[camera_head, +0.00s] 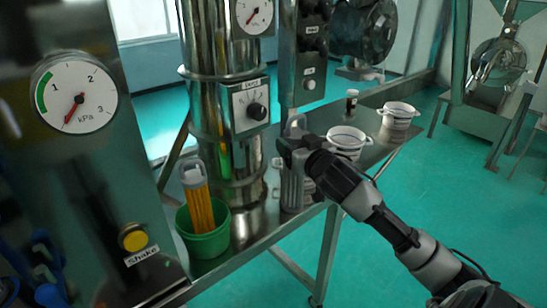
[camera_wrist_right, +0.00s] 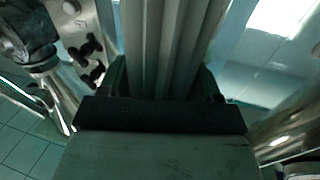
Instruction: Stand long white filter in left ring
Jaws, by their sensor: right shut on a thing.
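The long white filter (camera_head: 292,187) looks grey and ribbed, with a loop-shaped cap on top, and stands about upright over the steel bench. My right gripper (camera_head: 290,146) is shut on it just below the cap. In the right wrist view the ribbed filter (camera_wrist_right: 175,45) runs between the fingers (camera_wrist_right: 165,90). A bit of a white ring or cup (camera_head: 308,186) shows beside the filter's lower part, mostly hidden behind it. I cannot tell whether the filter's foot is inside it. My left gripper is not in view.
Two white ring-handled cups, one nearer (camera_head: 347,142) and one farther (camera_head: 398,114), stand on the bench to the right.

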